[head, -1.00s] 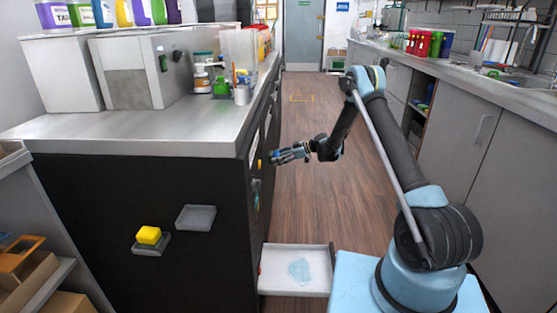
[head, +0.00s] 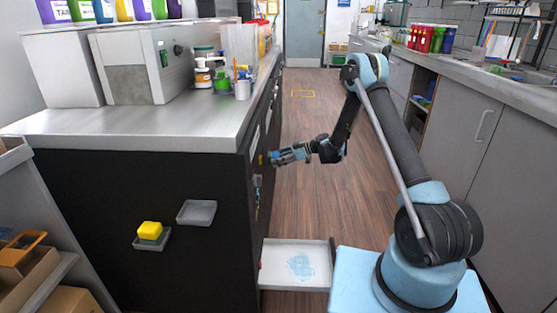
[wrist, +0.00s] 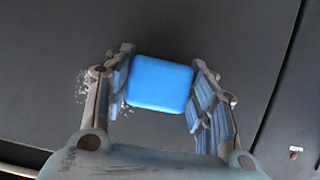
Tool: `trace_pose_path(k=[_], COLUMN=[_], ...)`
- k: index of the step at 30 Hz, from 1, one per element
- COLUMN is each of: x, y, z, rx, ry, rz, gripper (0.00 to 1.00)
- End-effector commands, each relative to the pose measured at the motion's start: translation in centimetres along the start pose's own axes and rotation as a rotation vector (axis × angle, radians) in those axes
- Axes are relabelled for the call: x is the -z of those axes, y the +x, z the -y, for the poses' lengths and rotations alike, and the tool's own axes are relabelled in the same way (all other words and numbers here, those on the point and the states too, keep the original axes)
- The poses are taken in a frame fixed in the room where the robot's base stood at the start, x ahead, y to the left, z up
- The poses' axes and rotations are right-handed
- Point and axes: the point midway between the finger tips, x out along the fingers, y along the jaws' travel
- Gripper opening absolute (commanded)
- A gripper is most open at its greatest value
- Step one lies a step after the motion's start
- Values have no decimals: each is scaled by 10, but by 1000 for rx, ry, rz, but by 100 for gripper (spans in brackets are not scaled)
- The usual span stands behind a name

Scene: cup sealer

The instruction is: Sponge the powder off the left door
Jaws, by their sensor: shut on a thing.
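My gripper (wrist: 160,95) is shut on a blue sponge (wrist: 160,83), one finger on each side of it. The sponge is in front of a dark door (wrist: 215,35) in the wrist view; whether it touches the door I cannot tell. Pale powder specks (wrist: 81,84) show on the door left of the sponge, and some lie beside the left finger. In the head view my gripper (head: 278,157) is at the aisle side of the left counter. The door faces there are seen almost edge-on, and the sponge is not clear.
A white tray (head: 267,281) with blue smears is low beside the counter. A yellow sponge (head: 150,230) sits in a grey holder on the counter's dark end, beside an empty grey holder (head: 196,213). The wooden aisle floor (head: 305,190) is clear.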

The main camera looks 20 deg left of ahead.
Motion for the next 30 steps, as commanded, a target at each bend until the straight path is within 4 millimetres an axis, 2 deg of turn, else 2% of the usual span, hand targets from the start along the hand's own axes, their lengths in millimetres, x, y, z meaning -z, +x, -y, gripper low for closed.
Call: trace_pose_path(k=[9,23,30], x=[1,20,19], y=[-1,-5,-5], z=[16,15,1], rx=[0,1,-1], ry=[0,0,0], rz=[0,-1,-2], gripper=[29,29,29])
